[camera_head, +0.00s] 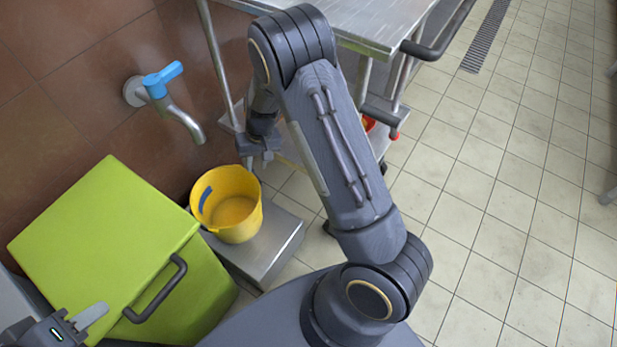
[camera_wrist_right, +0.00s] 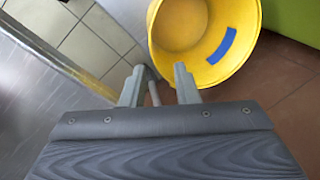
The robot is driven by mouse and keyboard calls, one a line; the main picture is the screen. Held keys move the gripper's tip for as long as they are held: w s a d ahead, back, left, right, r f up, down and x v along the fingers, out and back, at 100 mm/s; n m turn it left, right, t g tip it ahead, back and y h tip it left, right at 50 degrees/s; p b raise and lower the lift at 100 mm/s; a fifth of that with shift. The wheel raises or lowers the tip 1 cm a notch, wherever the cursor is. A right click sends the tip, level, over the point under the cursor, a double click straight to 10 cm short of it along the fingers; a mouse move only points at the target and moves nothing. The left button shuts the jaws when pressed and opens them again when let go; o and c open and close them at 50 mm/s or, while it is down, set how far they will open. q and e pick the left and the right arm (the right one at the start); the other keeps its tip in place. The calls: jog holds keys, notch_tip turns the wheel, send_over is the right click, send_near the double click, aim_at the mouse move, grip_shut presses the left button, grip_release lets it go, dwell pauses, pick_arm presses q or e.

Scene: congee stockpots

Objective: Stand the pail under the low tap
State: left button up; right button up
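The yellow pail (camera_head: 236,224), with a blue patch, stands upright on a low metal platform (camera_head: 280,246). The low tap (camera_head: 184,122), with a blue handle, comes out of the brown wall; its spout ends above and left of the pail in the head view. My right gripper (camera_head: 264,158) is just beyond the pail's rim. In the right wrist view its fingers (camera_wrist_right: 158,84) are apart, close to the rim of the pail (camera_wrist_right: 245,60), with no pail wall between them. My left gripper (camera_head: 88,322) is at the lower left, partly cut off.
A green lidded bin (camera_head: 110,230) with a dark handle stands left of the pail. A metal table (camera_head: 375,20) on legs stands behind my right arm, with a red object (camera_head: 368,123) low beneath it. Tiled floor is clear at right.

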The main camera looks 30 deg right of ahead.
jog(key=s+d+r+t+y, duration=0.1)
jog(key=s+r, duration=0.5)
jog(key=r, duration=0.4)
jog(key=s+r+t+y, duration=0.1)
jog(key=s+r+y, duration=0.1)
jog(key=s+r, duration=0.5)
jog(key=s+r+t, duration=0.1)
jog(key=s+r, duration=0.2)
jog(key=s, duration=0.4)
jog(key=s+r+t+h, duration=0.1)
jog(key=s+r+t, duration=0.1)
jog(key=s+r, duration=0.2)
jog(key=s, duration=0.3)
jog(key=shift+s+d+n+h, duration=0.2)
jog(key=shift+n+h, duration=0.1)
jog(key=shift+n, duration=0.1)
